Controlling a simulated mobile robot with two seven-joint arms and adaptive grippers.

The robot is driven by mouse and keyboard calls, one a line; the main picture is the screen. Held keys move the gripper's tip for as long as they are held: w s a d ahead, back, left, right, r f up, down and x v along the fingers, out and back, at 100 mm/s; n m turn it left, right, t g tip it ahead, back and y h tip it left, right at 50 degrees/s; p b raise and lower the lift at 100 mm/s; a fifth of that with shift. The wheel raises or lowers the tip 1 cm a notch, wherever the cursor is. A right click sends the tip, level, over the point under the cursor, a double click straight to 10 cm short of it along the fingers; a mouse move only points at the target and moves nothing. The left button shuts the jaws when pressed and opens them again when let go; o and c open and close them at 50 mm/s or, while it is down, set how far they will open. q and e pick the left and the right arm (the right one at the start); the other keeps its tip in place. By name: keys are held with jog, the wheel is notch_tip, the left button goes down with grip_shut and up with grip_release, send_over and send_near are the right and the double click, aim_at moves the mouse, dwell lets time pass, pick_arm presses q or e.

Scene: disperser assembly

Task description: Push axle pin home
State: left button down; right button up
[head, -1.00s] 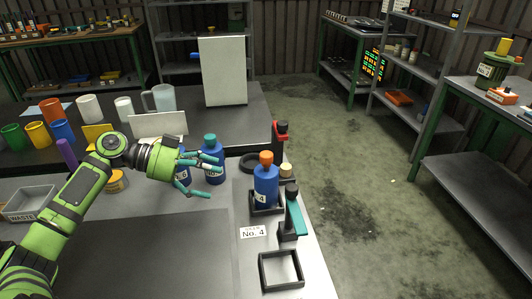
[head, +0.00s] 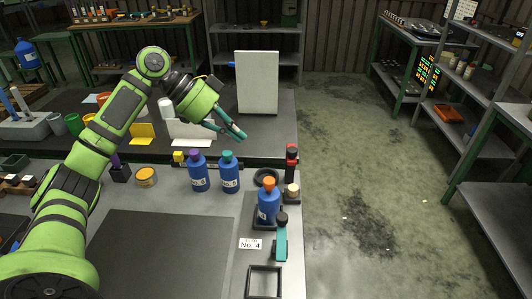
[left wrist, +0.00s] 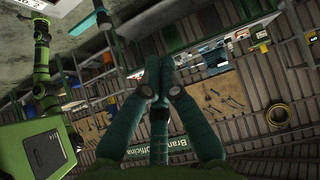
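I cannot pick out an axle pin for certain. A small red-and-black fixture (head: 292,155) stands at the table's right edge, with a short pale cylinder (head: 292,190) in front of it. A black post with a teal lever (head: 281,242) stands nearer me. An orange-capped blue bottle (head: 268,204) stands upright in a dark square holder between them. My left gripper (head: 238,134) is raised beyond the blue bottles and touches nothing visible. Its teal fingers, drawn together and empty, also show in the left wrist view (left wrist: 160,68). My right gripper is not visible.
Purple-capped (head: 197,172) and teal-capped (head: 229,173) blue bottles stand left of the holder. A black ring (head: 266,177) lies behind it. An empty square frame (head: 264,270) sits at the front right edge. The dark mat (head: 160,250) is clear.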

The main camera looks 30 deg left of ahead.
pick_arm(q)
jog(key=p, duration=0.3)
send_over(265, 179)
notch_tip(265, 179, down, 6)
jog(key=shift+s+a+f, duration=0.1)
jog(key=shift+a, duration=0.05)
notch_tip(265, 179, down, 4)
jog(key=shift+r+p, duration=0.2)
jog(key=shift+p, duration=0.55)
jog(key=shift+f, duration=0.55)
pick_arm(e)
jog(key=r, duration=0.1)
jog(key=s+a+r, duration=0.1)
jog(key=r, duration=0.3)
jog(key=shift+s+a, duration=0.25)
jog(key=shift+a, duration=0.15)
